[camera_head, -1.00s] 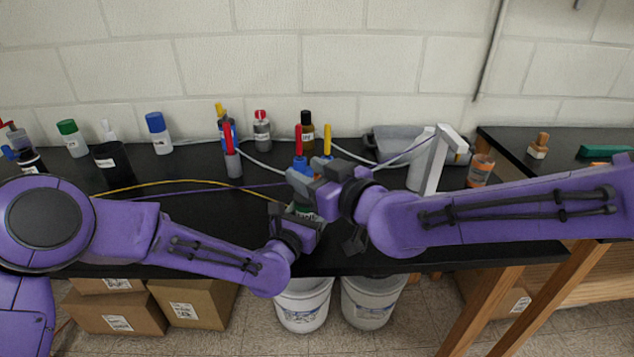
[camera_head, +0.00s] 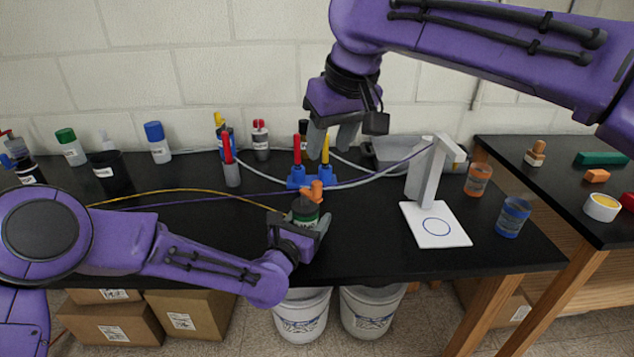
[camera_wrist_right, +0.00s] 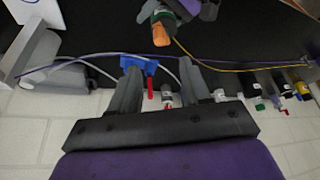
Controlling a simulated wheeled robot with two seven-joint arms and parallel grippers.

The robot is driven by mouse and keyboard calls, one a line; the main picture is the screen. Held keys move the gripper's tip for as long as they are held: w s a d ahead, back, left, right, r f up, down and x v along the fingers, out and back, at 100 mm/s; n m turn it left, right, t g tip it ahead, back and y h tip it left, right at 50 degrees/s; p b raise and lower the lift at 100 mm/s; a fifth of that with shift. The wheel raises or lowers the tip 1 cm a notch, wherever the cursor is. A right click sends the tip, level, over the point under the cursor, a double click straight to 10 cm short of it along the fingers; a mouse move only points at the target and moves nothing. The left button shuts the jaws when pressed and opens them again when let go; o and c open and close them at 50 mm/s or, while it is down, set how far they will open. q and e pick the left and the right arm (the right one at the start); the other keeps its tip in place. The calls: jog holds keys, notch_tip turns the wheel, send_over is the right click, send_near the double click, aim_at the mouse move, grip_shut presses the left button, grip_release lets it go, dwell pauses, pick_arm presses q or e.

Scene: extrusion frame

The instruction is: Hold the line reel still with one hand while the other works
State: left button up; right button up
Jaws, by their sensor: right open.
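The line reel (camera_head: 306,208), dark with a green band and an orange piece (camera_head: 315,190) on top, stands near the front middle of the black bench. It also shows at the top of the right wrist view (camera_wrist_right: 162,17). My left gripper (camera_head: 300,222) has its fingers on both sides of the reel and appears closed on it; the fingers partly cover its lower part. My right gripper (camera_head: 331,142) is open and empty, raised above and behind the reel, apart from it. Its two fingers also show in the right wrist view (camera_wrist_right: 158,75). A yellow line (camera_head: 180,191) runs from the left to the reel.
A white stand (camera_head: 432,180) is to the right, with a purple line at its top. Orange (camera_head: 478,180) and blue (camera_head: 513,217) jars stand near it. Blue holders (camera_head: 298,178) with red and yellow upright pieces are behind the reel. Several bottles line the wall.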

aim_at(317, 182)
jog(key=x, duration=1.1)
jog(key=shift+f, duration=0.35)
grip_shut()
